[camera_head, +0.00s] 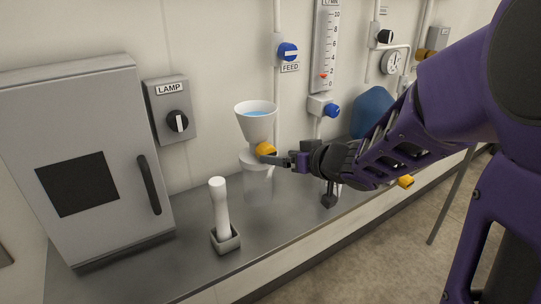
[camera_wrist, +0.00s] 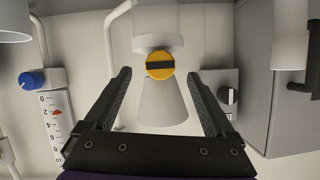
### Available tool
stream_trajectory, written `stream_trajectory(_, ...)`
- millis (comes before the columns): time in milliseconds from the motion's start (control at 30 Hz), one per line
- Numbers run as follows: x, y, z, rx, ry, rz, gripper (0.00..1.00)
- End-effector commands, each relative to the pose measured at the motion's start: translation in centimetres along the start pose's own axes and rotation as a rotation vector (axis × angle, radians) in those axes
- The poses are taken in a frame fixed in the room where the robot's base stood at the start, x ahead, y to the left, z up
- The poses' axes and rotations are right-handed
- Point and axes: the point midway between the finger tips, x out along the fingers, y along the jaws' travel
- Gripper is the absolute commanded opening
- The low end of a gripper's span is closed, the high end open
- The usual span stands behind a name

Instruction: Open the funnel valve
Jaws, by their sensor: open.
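The funnel (camera_head: 256,124) is a white cone with blue liquid in it, standing above the counter in the head view. Its valve is a yellow round knob (camera_head: 265,149) just below the cone. In the wrist view the yellow knob (camera_wrist: 160,65) faces the camera with a dark bar lying across it, roughly level. A clear container (camera_head: 258,185) stands beneath the funnel. My gripper (camera_head: 283,161) is close to the knob. In the wrist view my gripper (camera_wrist: 160,82) is open, with one finger to each side of the knob and a gap on both sides.
A grey cabinet (camera_head: 85,160) and a LAMP switch (camera_head: 177,121) are at the left. A white-handled tool (camera_head: 220,205) stands in a small holder (camera_head: 226,240) on the counter (camera_head: 180,270). A blue FEED knob (camera_head: 288,51) and a flow gauge (camera_head: 325,50) are on the wall.

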Motion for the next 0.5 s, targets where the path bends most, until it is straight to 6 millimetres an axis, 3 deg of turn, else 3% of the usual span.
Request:
stream_trajectory(33,1.4,0.0,0.6,-0.002,0.001,-0.004,0.89)
stream_trajectory(200,4.1,0.0,0.5,-0.001,0.000,-0.002,0.89)
stream_trajectory(500,6.2,0.0,0.0,0.000,0.000,-0.001,0.89)
